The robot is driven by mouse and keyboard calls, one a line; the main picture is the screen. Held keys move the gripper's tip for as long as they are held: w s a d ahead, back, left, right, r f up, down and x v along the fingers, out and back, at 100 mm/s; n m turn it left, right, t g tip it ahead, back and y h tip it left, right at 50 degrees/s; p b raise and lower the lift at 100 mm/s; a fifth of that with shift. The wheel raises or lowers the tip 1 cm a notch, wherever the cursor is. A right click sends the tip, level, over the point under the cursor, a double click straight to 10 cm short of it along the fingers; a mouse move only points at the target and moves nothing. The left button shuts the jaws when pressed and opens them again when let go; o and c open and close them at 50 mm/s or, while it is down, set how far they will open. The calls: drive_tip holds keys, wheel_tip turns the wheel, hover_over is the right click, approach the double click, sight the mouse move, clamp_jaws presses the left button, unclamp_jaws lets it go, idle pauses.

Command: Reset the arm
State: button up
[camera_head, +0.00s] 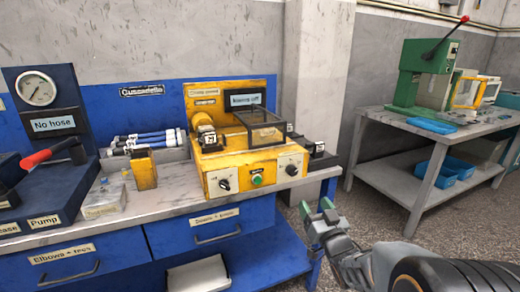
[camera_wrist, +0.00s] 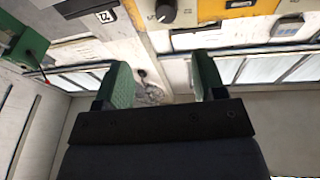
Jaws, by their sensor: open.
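My gripper (camera_head: 317,211) is at the lower right of the head view, in front of the blue workbench's right end. Its green-tipped fingers are apart with nothing between them. The wrist view also shows my gripper (camera_wrist: 160,85) open and empty, its two green pads well separated. My dark arm reaches in from the lower right of the head view. The yellow machine (camera_head: 255,165) on the bench, with knobs and a green button, is behind and to the left of my gripper. Part of a yellow panel with a black knob (camera_wrist: 165,12) shows at the top of the wrist view.
The blue bench's worktop (camera_head: 165,200) holds a small yellow block (camera_head: 144,170), a clear packet (camera_head: 103,201) and a pump unit with a red handle (camera_head: 40,158). A grey table (camera_head: 440,150) with a green press (camera_head: 424,75) stands at right. Speckled floor lies between them.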

drive_tip(key=s+r+m+g+h+p, duration=0.1)
drive_tip(key=s+r+g+h+p, duration=0.2)
drive_tip(key=r+p, duration=0.4)
drive_tip(key=s+r+m+g+h+p, duration=0.1)
drive_tip(key=s+r+g+h+p, duration=0.1)
drive_tip(key=r+g+p, duration=0.55)
drive_tip(key=s+a+r+g+p, duration=0.1)
drive_tip(key=s+r+g+p, duration=0.2)
drive_tip(key=s+p, duration=0.3)
drive_tip(key=s+a+r+g+y+p, duration=0.1)
drive_tip(key=s+a+r+g+p, duration=0.1)
drive_tip(key=s+p, duration=0.4)
drive_tip(key=shift+s+a+r+n+g, duration=0.25)
drive_tip(key=shift+s+r+n+g, duration=0.25)
drive_tip(key=shift+s+r, duration=0.35)
drive_tip(key=shift+s+f, duration=0.1)
